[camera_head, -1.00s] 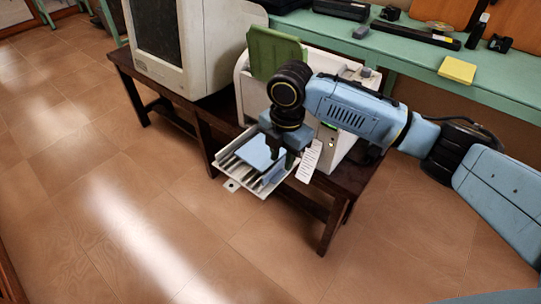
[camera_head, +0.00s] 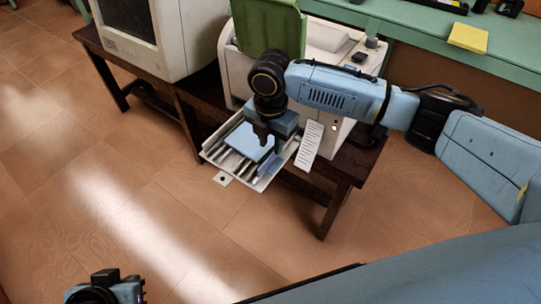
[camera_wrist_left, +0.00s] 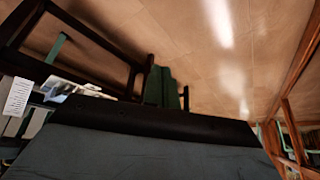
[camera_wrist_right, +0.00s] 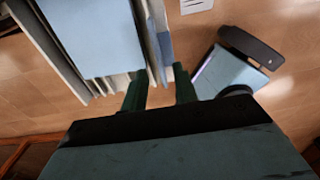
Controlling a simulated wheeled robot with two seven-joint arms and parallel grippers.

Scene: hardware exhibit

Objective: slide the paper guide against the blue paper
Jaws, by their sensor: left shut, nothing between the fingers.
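The blue paper (camera_head: 250,140) lies flat in the pale tray (camera_head: 264,184) that juts from the front of the printer (camera_head: 325,45). It also shows in the right wrist view (camera_wrist_right: 95,35). What looks like the paper guide, a small blue-grey upright piece (camera_wrist_right: 165,46), stands by the paper's right side there. My right gripper (camera_head: 267,146) points down over the tray's right part, its fingers apart; in its wrist view the fingers (camera_wrist_right: 160,78) lie just below the guide piece. I cannot tell whether they touch it. My left gripper (camera_wrist_left: 160,80) is shut and empty, away from the tray.
The printer stands on a dark wooden table (camera_head: 310,190) beside an old monitor (camera_head: 165,40). A white printed tag (camera_head: 308,146) hangs at the tray's right. A green bench (camera_head: 420,50) with a yellow pad (camera_head: 468,37) is behind.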

